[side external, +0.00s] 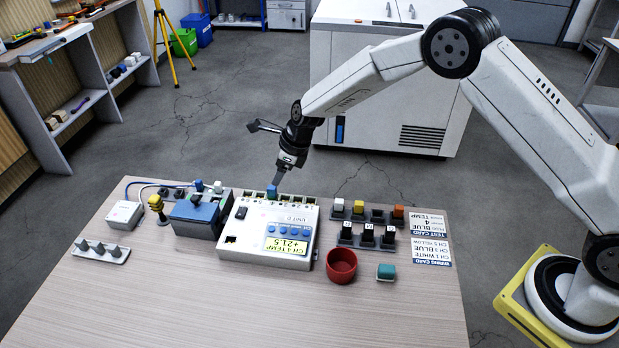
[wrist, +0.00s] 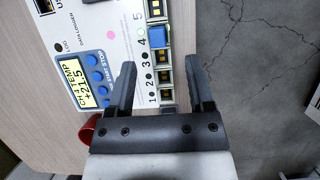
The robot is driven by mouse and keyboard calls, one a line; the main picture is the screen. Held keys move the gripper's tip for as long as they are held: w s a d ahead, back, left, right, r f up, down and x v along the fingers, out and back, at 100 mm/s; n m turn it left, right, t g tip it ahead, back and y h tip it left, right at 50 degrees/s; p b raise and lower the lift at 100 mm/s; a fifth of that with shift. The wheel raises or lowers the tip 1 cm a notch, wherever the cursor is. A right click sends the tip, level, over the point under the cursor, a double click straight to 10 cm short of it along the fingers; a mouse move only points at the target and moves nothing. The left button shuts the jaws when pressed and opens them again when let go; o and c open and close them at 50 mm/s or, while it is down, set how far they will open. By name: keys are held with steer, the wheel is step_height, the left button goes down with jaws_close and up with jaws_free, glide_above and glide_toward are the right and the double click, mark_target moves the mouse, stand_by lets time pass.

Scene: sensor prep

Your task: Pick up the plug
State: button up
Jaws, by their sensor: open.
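A blue plug (side external: 271,191) stands in the row of sockets along the far edge of the white data logger (side external: 228,240). In the wrist view the blue plug (wrist: 158,37) sits beside the number 4, with dark sockets on either side. My gripper (side external: 280,172) is just above and by the blue plug in the side view. In the wrist view my gripper (wrist: 160,65) is open and empty, its two dark fingers apart. The plug lies beyond the fingertips, roughly in line with the gap. The logger's display (side external: 287,244) reads CH 4 TEMP +21.5.
A red cup (side external: 341,266) and a teal block (side external: 386,271) stand nearby. A blue-topped box (side external: 194,212) is left of the logger. The table's front is clear.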

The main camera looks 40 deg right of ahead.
mark_target(272, 187)
steer(key=shift+x, duration=0.8)
steer(key=shift+f, duration=0.1)
steer(key=shift+x, duration=2.5)
steer(key=shift+s+a, duration=0.1)
jaws_close()
